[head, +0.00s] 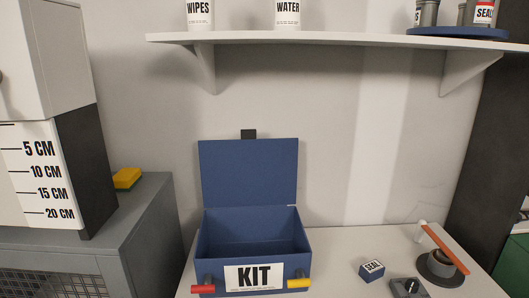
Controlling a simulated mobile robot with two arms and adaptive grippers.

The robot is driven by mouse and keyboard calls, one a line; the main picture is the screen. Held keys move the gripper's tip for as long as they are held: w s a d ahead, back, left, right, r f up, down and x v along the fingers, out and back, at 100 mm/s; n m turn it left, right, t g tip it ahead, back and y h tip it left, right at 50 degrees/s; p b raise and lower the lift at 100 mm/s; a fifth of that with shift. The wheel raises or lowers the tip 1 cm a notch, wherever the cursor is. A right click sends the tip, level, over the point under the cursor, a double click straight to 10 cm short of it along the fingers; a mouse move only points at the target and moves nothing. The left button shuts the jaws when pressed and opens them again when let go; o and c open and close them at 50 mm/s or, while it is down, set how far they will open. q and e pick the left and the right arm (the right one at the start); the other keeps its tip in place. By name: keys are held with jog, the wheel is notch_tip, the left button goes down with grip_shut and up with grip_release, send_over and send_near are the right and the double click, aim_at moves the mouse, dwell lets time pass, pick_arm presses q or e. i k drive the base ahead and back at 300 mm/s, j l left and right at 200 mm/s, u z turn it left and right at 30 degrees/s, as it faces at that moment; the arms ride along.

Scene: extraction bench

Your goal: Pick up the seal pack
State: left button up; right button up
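Neither of my grippers shows in the head view.
An open, seemingly empty blue kit box (213,262) with its lid raised stands left of the seal box. Right of the seal box are a round dark device with an orange lever (443,247) and a small dark block with a knob (408,289). A white shelf (330,40) hangs above.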

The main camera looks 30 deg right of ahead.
aim_at(374, 269)
jog(key=z, duration=1.85)
jog(key=l, duration=0.1)
jog(key=i+u, duration=0.05)
